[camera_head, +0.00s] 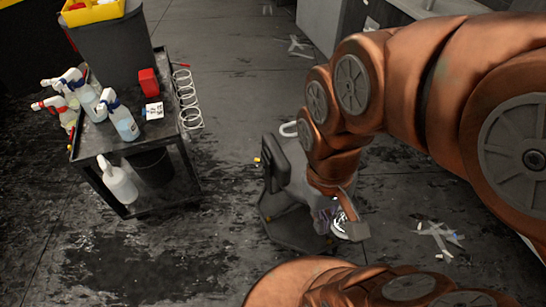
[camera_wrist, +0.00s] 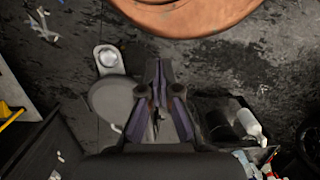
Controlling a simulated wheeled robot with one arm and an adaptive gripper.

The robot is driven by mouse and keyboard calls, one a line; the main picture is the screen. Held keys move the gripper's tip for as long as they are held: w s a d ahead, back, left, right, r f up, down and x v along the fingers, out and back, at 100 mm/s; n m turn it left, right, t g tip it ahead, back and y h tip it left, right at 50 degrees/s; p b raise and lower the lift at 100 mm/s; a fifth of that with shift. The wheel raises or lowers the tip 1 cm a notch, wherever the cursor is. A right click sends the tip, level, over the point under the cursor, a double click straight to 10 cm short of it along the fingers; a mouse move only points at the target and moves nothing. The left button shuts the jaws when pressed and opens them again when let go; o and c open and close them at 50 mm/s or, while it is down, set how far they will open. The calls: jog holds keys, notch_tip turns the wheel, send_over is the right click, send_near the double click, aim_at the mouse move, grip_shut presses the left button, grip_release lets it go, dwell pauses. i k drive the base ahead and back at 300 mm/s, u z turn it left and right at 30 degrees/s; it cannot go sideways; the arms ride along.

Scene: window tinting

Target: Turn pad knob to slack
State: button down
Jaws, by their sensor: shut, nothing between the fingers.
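A dark grey stand (camera_head: 278,172) with an upright part and a flat base is on the floor in the middle of the head view, partly hidden by my arm. I cannot make out a pad knob for certain. In the wrist view, a grey rounded pad-like part (camera_wrist: 108,100) lies just left of the fingers, and a light plate with a round silver piece (camera_wrist: 108,57) sits above it. My gripper (camera_wrist: 158,68) is shut and empty, its fingertips close together. In the head view, my gripper (camera_head: 325,215) is low by the stand's right side; contact is not clear.
A black cart (camera_head: 110,140) on the left carries spray bottles (camera_head: 90,98), a red block (camera_head: 148,82) and a dark bin with a yellow tray (camera_head: 92,10). A white coil (camera_head: 187,98) hangs at its side. Pale scraps (camera_head: 438,236) lie on the floor. Floor between cart and stand is clear.

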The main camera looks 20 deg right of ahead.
aim_at(262, 163)
jog(key=u, duration=0.5)
jog(key=k, duration=1.25)
jog(key=z, duration=0.1)
jog(key=i, duration=1.65)
jog(key=u, duration=0.95)
